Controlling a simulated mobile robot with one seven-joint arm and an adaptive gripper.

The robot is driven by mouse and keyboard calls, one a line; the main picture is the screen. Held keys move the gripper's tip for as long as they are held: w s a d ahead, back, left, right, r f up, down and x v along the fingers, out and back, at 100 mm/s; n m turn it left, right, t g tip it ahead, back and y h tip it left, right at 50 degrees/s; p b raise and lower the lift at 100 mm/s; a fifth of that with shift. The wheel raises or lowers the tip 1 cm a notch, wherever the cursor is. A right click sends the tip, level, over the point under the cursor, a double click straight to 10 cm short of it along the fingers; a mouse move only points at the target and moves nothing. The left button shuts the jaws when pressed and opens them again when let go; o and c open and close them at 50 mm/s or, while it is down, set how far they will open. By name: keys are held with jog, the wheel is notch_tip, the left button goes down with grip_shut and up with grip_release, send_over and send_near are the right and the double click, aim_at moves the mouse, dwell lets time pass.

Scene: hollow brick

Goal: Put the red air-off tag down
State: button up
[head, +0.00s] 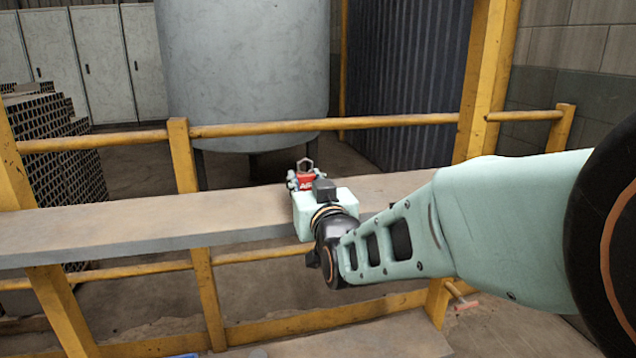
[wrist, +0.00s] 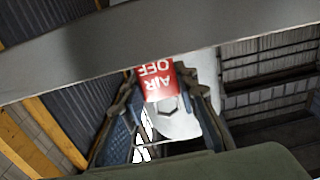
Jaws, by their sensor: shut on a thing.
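The red air-off tag (head: 305,181) shows at the end of my gripper (head: 303,184), in front of the grey tank. In the wrist view the red tag (wrist: 157,83) sits between the two fingers of my gripper (wrist: 163,92), its white "AIR OFF" letters upside down. The fingers are shut on it. A hexagonal metal loop (head: 305,164) sticks up above the tag in the head view. The long plank shelf (head: 130,228) runs behind and below the gripper. I cannot tell whether the tag touches it. In the wrist view the plank (wrist: 90,57) crosses beyond the tag.
Yellow rails (head: 290,127) run behind the plank, with yellow posts (head: 183,155) at it. A large grey tank (head: 245,70) stands beyond. Stacked hollow bricks (head: 55,150) stand at the left. The plank's left part is bare.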

jog(key=shift+f, duration=0.1)
jog(key=o, duration=1)
jog(key=shift+o, duration=0.2)
jog(key=shift+r, duration=0.2)
